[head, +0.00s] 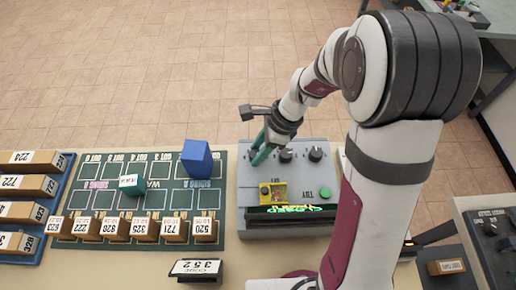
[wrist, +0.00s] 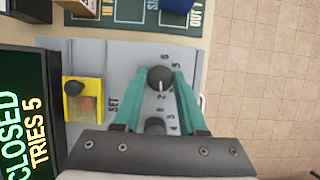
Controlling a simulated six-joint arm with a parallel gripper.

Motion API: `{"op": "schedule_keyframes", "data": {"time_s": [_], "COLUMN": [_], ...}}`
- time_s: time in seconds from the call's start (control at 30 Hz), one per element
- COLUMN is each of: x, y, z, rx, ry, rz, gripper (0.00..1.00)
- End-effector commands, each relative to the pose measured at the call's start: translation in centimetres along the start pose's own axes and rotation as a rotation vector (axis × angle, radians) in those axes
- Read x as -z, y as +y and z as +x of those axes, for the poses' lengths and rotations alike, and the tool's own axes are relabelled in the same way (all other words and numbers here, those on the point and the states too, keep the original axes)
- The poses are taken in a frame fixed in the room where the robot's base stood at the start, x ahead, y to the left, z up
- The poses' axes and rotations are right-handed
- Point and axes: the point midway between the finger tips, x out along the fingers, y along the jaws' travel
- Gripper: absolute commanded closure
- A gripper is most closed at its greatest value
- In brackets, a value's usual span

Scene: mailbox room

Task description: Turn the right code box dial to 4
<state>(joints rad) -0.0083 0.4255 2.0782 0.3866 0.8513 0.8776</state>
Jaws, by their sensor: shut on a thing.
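The grey code box (head: 290,228) stands right of centre in the head view, its lettering upside down there. My gripper (head: 259,153) is at the picture-left end of its dial row. In the wrist view its teal fingers (wrist: 157,80) are shut on a dark round dial (wrist: 159,76) with a pale pointer mark. Digits such as 0, 5, 6 and 2 show around it, partly hidden; I cannot read its setting surely. A middle dial (head: 286,155) and another dial (head: 316,154) sit beside it. The display (wrist: 22,125) reads CLOSED, TRIES 5.
A yellow switch panel (head: 279,192) and a green button (head: 325,193) are on the box. A dark sorting board (head: 105,170) with a blue block (head: 196,158) and numbered boxes lies left. A card (head: 197,268) reading 352 stands in front. Floor beyond the table is clear.

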Motion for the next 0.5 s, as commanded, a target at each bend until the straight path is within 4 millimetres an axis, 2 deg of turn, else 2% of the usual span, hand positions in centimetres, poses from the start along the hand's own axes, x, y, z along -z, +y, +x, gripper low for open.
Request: {"op": "schedule_keyframes", "data": {"time_s": [0.27,0.5], "x": [0.01,0.0], "y": [-0.01,-0.12], "z": [-0.02,-0.01], "rx": [-0.009,-0.056], "ry": [0.0,0.0], "rz": [-0.021,-0.136], "gripper": [1.0,1.0]}}
